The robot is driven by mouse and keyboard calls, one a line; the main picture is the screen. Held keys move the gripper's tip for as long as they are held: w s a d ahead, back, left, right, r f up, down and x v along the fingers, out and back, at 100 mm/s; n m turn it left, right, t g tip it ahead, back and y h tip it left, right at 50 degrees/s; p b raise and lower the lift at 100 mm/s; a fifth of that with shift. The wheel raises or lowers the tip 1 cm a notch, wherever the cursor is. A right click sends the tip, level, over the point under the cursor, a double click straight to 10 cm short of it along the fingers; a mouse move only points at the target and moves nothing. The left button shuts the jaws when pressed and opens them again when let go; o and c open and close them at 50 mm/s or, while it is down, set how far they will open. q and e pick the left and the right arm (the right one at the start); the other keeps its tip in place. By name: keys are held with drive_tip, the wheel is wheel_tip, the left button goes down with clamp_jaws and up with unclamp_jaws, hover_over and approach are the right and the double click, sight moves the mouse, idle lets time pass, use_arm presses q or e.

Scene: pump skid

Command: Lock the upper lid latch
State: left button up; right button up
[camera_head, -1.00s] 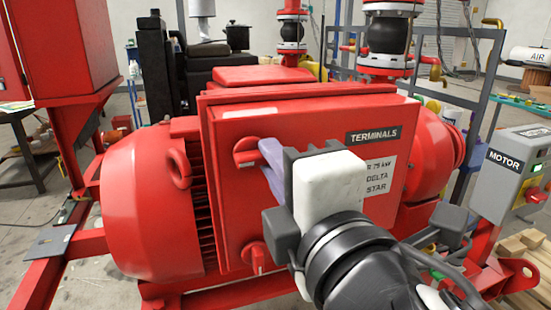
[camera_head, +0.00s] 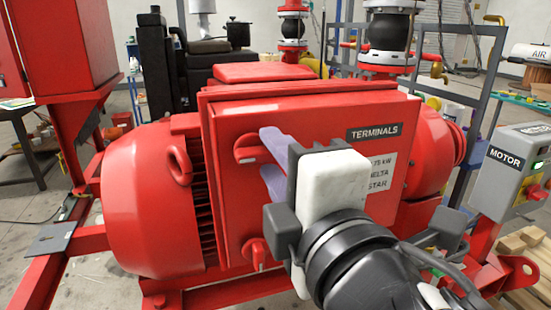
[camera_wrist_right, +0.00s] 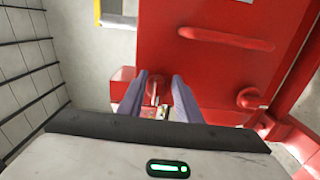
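The upper lid latch (camera_head: 246,148) is a red round knob with a flat grip lying roughly level, on the upper left of the red terminal box lid (camera_head: 320,115). The lower latch (camera_head: 257,254) has its grip standing upright. My right gripper (camera_head: 270,157) is just right of the upper latch in the head view. Its two purple fingers are spread, one above the other, with the lid showing between them. In the right wrist view the fingers (camera_wrist_right: 157,80) are also apart, with nothing clearly held between them. I cannot tell whether they touch the latch. My left gripper is out of view.
The red motor body (camera_head: 150,205) with a lifting eye (camera_head: 179,166) is left of the box. A grey MOTOR control box (camera_head: 508,165) stands at the right. Pipes and a blue-grey frame (camera_head: 489,100) are behind.

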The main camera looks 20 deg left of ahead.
sight(272, 157)
drive_tip(key=shift+s, duration=0.1)
